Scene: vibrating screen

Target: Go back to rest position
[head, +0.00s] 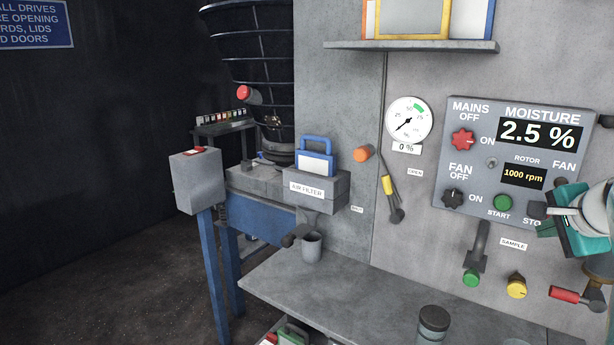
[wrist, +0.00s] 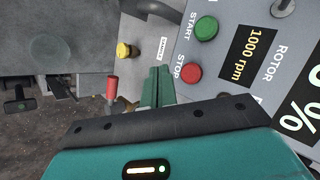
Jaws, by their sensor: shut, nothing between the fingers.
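My gripper (head: 546,229) is at the right edge of the head view, in front of the lower right corner of the grey control panel (head: 480,185). Its teal body and part of my arm cover the end of the STOP label. In the wrist view, my green fingers (wrist: 157,88) are together with nothing between them. The red STOP button (wrist: 192,71) shows just right of the fingers, and the green START button (wrist: 205,28) above it. I cannot tell whether the fingers touch the panel.
Below the panel are a black lever (head: 477,245), a yellow knob (head: 516,287) and a red handle (head: 565,294). A grey bench (head: 330,295) runs underneath, with a dark cylinder (head: 433,322). A shelf (head: 410,46) juts out above. Floor at left is clear.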

